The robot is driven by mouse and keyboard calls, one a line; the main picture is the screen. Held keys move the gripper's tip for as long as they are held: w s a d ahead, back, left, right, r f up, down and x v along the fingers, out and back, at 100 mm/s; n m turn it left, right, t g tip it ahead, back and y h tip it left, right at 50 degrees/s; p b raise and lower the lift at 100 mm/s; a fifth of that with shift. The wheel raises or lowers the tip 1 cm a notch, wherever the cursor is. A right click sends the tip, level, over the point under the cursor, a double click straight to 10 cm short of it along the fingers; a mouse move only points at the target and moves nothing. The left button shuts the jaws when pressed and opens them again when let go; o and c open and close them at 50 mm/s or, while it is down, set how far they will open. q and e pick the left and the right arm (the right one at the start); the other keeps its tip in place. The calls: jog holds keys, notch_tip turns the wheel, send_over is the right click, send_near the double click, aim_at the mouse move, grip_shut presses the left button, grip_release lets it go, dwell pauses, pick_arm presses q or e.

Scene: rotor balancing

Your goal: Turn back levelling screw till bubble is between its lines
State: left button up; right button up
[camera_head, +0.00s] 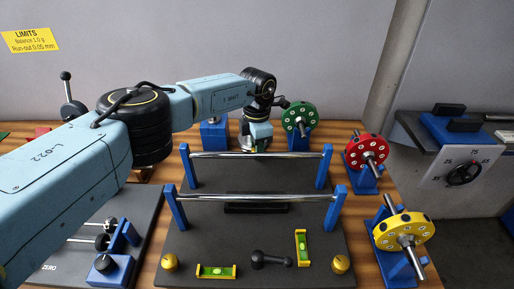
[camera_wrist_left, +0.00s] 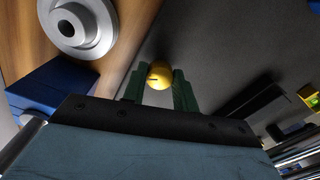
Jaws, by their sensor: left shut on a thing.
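The back levelling screw is a yellow round knob, seen in the left wrist view (camera_wrist_left: 159,74). My left gripper (camera_wrist_left: 159,86) is shut on it, with a dark green finger on each side. In the head view my left gripper (camera_head: 257,146) reaches down at the back of the dark stand plate (camera_head: 215,240), behind the far rail, and hides the knob. Two green spirit levels lie at the plate's front: one crosswise (camera_head: 216,272), one pointing front to back (camera_head: 302,247). The bubbles are too small to place against their lines. My right gripper is not in view.
Two steel rails on blue posts (camera_head: 262,197) span the plate. Green (camera_head: 299,119), red (camera_head: 367,151) and yellow (camera_head: 404,231) rotors stand around the right side.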

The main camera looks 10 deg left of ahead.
pick_arm(q)
jog(key=shift+r+n, duration=0.1)
jog(key=shift+n, duration=0.7)
jog(key=shift+w, duration=0.1)
jog(key=o, duration=1)
jog(key=shift+c, duration=0.2)
notch_tip(320, 180, up, 13)
jog(key=shift+r, duration=0.15)
